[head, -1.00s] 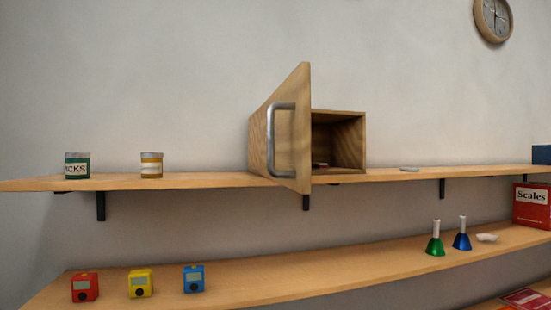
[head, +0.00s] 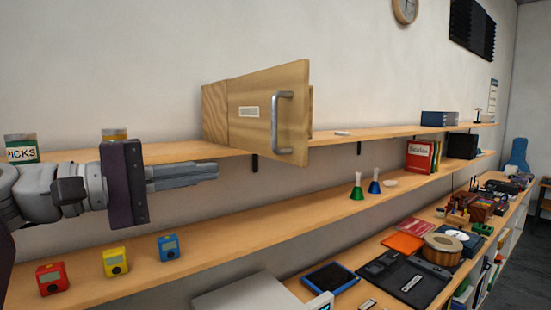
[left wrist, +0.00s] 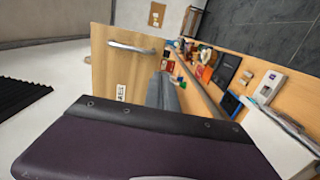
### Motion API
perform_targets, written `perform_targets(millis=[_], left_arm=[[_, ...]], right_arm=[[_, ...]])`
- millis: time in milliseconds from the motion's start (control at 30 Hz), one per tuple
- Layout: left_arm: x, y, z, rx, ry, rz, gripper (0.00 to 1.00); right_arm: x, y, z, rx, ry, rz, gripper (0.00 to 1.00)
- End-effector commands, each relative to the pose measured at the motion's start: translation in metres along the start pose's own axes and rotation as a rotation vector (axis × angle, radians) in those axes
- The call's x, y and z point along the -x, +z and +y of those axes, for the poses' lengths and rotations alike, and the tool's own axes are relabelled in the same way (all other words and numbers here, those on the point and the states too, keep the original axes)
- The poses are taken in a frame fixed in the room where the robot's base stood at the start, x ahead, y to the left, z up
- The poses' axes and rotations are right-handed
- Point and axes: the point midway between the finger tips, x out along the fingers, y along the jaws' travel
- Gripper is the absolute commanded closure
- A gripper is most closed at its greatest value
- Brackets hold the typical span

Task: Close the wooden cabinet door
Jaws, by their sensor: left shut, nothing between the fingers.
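The wooden cabinet (head: 214,112) stands on the upper wall shelf. Its door (head: 262,90) stands out from the cabinet, with its outer face, a metal bar handle (head: 282,122) and a small label toward me. The door hides the cabinet's inside. My left gripper (head: 217,172) is shut and empty, in front of the shelf edge, left of and below the door, apparently apart from it. In the left wrist view, the door (left wrist: 112,75) and handle (left wrist: 132,48) show beyond the left gripper's fingers (left wrist: 163,88). My right gripper is not in view.
A picks tin (head: 22,148) and a yellow tin (head: 114,134) stand on the upper shelf behind my left arm. The lower shelf (head: 205,245) carries coloured small boxes and handbells (head: 357,188). A crowded counter (head: 330,255) lies below right.

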Motion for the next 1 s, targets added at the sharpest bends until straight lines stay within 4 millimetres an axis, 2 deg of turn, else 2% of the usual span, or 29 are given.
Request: perform_targets(millis=[167,400,600,800,1000], left_arm=[[-0.028,0.003,0.003,0.001,-0.001,-0.008,1.0],[-0.082,0.003,0.004,0.003,-0.001,-0.009,1.0],[-0.118,0.002,0.003,0.003,-0.002,-0.005,1.0],[-0.136,0.001,0.001,0.001,-0.001,-0.001,1.0],[-0.138,0.001,-0.001,0.0,-0.001,0.001,1.0]], right_arm=[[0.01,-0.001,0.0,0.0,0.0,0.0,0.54],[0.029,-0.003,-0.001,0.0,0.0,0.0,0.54],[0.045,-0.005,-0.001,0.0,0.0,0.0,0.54],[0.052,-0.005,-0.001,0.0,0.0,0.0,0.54],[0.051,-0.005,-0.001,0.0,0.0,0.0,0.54]])
